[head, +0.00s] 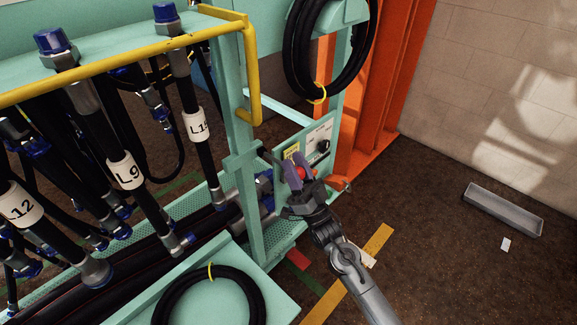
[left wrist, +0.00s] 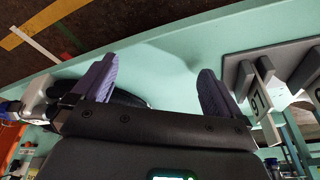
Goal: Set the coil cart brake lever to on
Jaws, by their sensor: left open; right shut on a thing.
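The cart's control panel (head: 318,140) is on the pale green frame in the head view, with labels and a black rotary knob (head: 323,146). My right gripper (head: 299,165) reaches up to the lower part of this panel, its purple fingers closed around a red knob (head: 302,173), which appears to be the brake lever's. The fingers hide most of the lever, so I cannot tell its position. My left gripper (left wrist: 157,85) is open and empty in the left wrist view, above a pale green surface; it is not in the head view.
Labelled black hoses (head: 125,170) hang at left behind a yellow rail (head: 110,65). Coiled hoses hang above the panel (head: 325,50) and lie on the green top (head: 210,300). An orange post (head: 385,80) stands behind.

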